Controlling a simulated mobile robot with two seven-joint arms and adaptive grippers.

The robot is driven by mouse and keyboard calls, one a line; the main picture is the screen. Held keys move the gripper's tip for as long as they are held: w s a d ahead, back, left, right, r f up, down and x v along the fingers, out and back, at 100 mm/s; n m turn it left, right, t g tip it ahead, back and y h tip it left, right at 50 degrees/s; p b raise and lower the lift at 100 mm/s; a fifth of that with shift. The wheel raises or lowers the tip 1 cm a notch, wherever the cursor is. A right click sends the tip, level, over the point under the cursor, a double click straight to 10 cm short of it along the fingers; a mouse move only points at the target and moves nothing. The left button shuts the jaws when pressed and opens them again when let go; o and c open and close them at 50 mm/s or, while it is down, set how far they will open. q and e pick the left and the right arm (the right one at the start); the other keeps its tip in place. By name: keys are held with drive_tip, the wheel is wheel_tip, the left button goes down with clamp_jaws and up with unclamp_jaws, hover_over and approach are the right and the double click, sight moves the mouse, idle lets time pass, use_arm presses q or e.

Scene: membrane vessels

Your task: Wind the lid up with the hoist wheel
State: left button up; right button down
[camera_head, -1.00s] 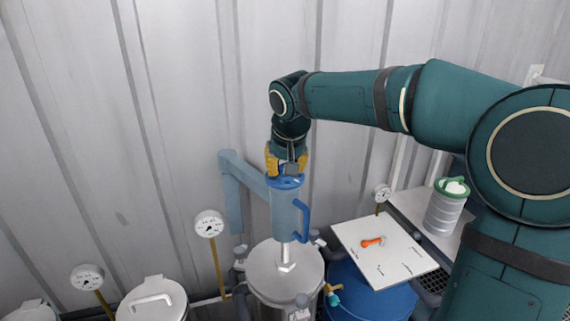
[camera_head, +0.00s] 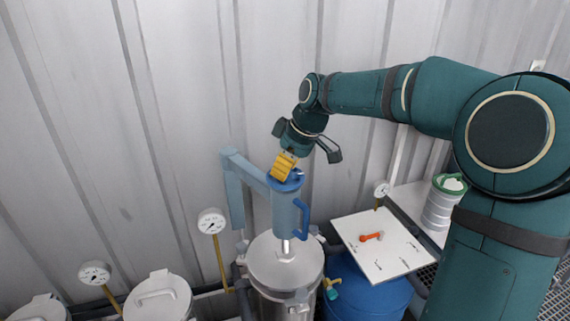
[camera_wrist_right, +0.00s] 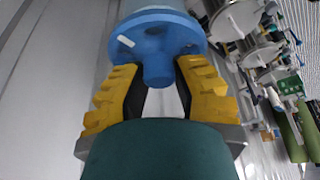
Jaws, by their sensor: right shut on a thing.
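The blue hoist wheel (camera_head: 286,179) sits on top of the light blue hoist body (camera_head: 286,212); it also shows in the wrist view (camera_wrist_right: 157,31). My right gripper (camera_head: 283,170) comes down on it tilted, with yellow fingers. In the wrist view the fingers (camera_wrist_right: 161,82) are on either side of the wheel's blue knob (camera_wrist_right: 158,73), shut on it. A short rod runs from the hoist down to the round metal lid (camera_head: 268,262) on the steel vessel (camera_head: 302,294). I cannot tell if there is a gap under the lid. My left gripper is not in view.
A blue handle (camera_head: 302,220) sticks out of the hoist's right side. A white board (camera_head: 384,252) with an orange-handled tool (camera_head: 371,237) lies on a blue drum (camera_head: 370,296). Gauges (camera_head: 212,222) and lidded vessels (camera_head: 160,296) stand at left. The corrugated wall is close behind.

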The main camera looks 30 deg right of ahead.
drive_tip(key=n, duration=0.2)
drive_tip(key=n+g+y, duration=0.1)
drive_tip(key=n, duration=0.1)
drive_tip(key=shift+f+n+g+p, duration=0.1)
drive_tip(key=shift+n+g+p, duration=0.2)
drive_tip(key=shift+p, duration=0.1)
drive_tip(key=n+g+p, duration=0.1)
drive_tip(key=n, duration=0.2)
drive_tip(key=shift+s+n+y, duration=0.1)
drive_tip(key=shift+n+y, duration=0.2)
drive_tip(key=shift+y, duration=0.1)
drive_tip(key=n+g+p, duration=0.2)
drive_tip(key=n, duration=0.3)
drive_tip(key=shift+n+g+p, duration=0.5)
drive_tip(key=shift+n+g, duration=0.3)
drive_tip(key=shift+n, duration=1.2)
drive_tip(key=shift+h, duration=0.3)
drive_tip(key=shift+s, duration=0.1)
drive_tip(key=c, duration=0.7)
unclamp_jaws()
